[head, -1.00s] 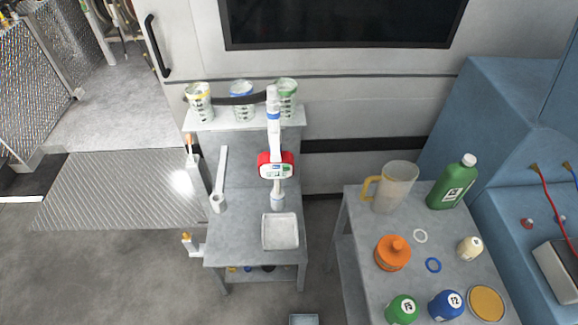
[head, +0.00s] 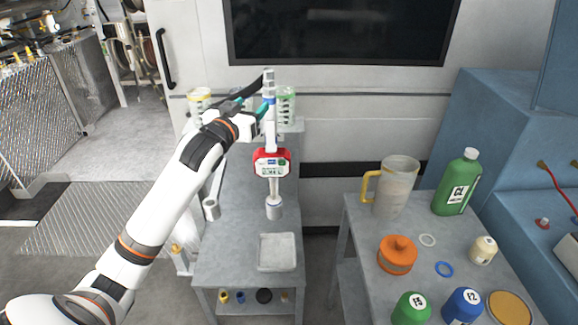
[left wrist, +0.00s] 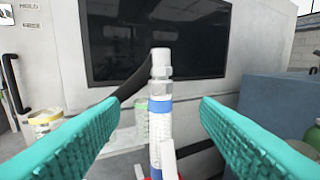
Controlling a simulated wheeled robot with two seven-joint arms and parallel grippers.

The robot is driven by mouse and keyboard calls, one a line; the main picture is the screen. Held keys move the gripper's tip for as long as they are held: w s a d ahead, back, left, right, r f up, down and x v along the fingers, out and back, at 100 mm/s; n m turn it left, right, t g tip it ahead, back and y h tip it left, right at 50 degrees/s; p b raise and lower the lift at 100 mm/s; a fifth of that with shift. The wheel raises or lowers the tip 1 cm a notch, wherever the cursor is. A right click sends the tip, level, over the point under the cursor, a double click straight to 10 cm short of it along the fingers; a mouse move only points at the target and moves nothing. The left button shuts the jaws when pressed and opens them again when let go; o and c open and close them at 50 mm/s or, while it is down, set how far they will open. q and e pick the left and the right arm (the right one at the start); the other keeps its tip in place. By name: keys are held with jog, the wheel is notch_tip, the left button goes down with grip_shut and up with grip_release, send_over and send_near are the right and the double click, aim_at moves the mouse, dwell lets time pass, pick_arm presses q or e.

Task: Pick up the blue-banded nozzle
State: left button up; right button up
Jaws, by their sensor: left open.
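The blue-banded nozzle (head: 270,83) stands upright on top of a white dispensing handle with a red-framed meter (head: 271,163), over the small grey stand. In the left wrist view the nozzle (left wrist: 161,70) shows a pale tip and a blue band. My left gripper (head: 254,106) is open, its teal fingers at the height of the nozzle. In the left wrist view, the nozzle appears between the two spread fingers, with a visible gap on each side. I cannot tell how far ahead of the fingertips it is. My right gripper is not in view.
Cups with yellow and green bands (head: 286,104) stand on the stand's back shelf, partly behind my gripper. A black hose runs behind the nozzle. A square tray (head: 277,252) sits at the stand's front. A jug (head: 397,185) and several bottles stand on the right table.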

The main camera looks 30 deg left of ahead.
aim_at(267, 95)
pick_arm(q)
jog(key=w, duration=0.2)
jog(key=w+a+p, duration=0.1)
jog(key=w, duration=0.2)
jog(key=shift+a, duration=0.1)
jog(key=shift+w+p, duration=0.3)
jog(key=shift+w, duration=0.15)
jog(key=shift+w+f+p, duration=0.1)
jog(key=shift+w+p, duration=0.2)
jog(key=shift+w, duration=0.2)
jog(key=w, duration=0.1)
jog(key=w+p, duration=0.1)
jog(key=w, duration=0.1)
jog(key=shift+w+a+f, duration=0.2)
jog(key=shift+f, duration=0.1)
jog(key=shift+w+f, duration=0.15)
jog(key=shift+w, duration=0.35)
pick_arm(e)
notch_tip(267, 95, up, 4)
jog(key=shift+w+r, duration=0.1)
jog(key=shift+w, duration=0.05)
pick_arm(q)
jog(key=shift+c, duration=0.5)
grip_shut()
jog(key=shift+a, duration=0.1)
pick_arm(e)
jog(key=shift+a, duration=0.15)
